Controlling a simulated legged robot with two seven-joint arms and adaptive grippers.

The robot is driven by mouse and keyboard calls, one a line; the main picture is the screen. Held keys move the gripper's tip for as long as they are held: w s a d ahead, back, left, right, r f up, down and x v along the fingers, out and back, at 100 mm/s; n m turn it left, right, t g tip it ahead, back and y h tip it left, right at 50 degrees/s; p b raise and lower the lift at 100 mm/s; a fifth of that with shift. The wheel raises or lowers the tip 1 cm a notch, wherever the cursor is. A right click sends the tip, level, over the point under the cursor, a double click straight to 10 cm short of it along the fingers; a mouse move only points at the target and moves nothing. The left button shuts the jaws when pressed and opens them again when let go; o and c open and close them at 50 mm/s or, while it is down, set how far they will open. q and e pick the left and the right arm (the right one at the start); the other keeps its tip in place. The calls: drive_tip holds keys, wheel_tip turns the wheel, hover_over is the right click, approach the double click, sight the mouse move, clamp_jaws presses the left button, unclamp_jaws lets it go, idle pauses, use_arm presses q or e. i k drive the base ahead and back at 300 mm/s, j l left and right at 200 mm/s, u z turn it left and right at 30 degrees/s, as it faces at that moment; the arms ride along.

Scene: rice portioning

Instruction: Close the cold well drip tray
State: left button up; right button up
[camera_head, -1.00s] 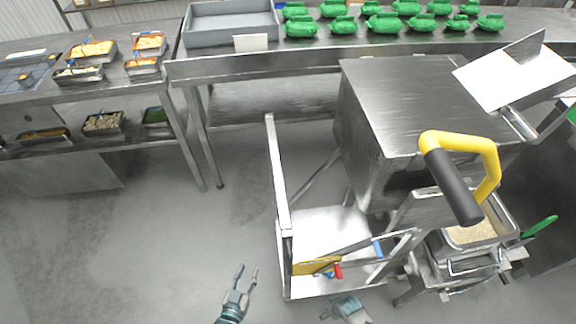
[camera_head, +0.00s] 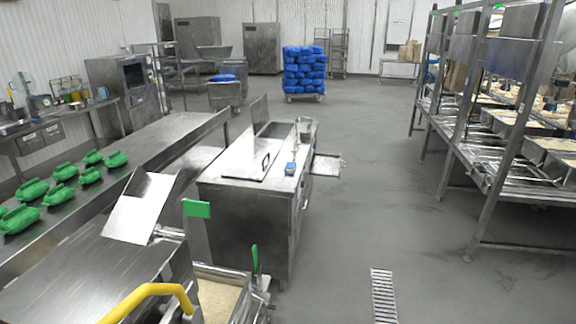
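A steel cabinet (camera_head: 245,215), likely the cold well, stands in the middle of the view. Its top has a flat lid with a dark handle, a raised panel, a small blue item and a metal container at the far end. A shallow steel tray (camera_head: 327,166) sticks out from the far part of its right side, over the aisle; it looks like the drip tray, pulled out. The tray is small in view and its inside is hard to make out. Neither of my grippers shows in this view.
A steel table (camera_head: 140,152) with green bundles (camera_head: 62,172) runs along the left. A yellow handle (camera_head: 150,296) and a rice bin (camera_head: 219,300) are at the near left. Racks (camera_head: 470,150) line the right. The grey aisle between is clear, with a floor drain (camera_head: 383,296).

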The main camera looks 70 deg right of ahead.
sight(322, 164)
drive_tip(key=l+z, duration=0.15)
drive_tip(key=z, duration=0.25)
drive_tip(key=l+z, duration=0.1)
drive_tip(key=z, duration=0.25)
drive_tip(key=l+z, duration=0.15)
drive_tip(key=z, duration=0.25)
drive_tip(key=i+l+z, duration=0.35)
drive_tip(key=l, duration=0.4)
drive_tip(key=i+l+z, duration=0.35)
drive_tip(key=l, duration=0.3)
drive_tip(key=i+l+z, duration=0.3)
drive_tip(key=i+l, duration=1.5)
drive_tip(key=i+l+u, duration=0.1)
drive_tip(key=i, duration=0.3)
drive_tip(key=i+l, duration=0.15)
drive_tip(key=i, duration=0.2)
drive_tip(key=i+l+u, duration=0.15)
drive_tip(key=i, duration=0.25)
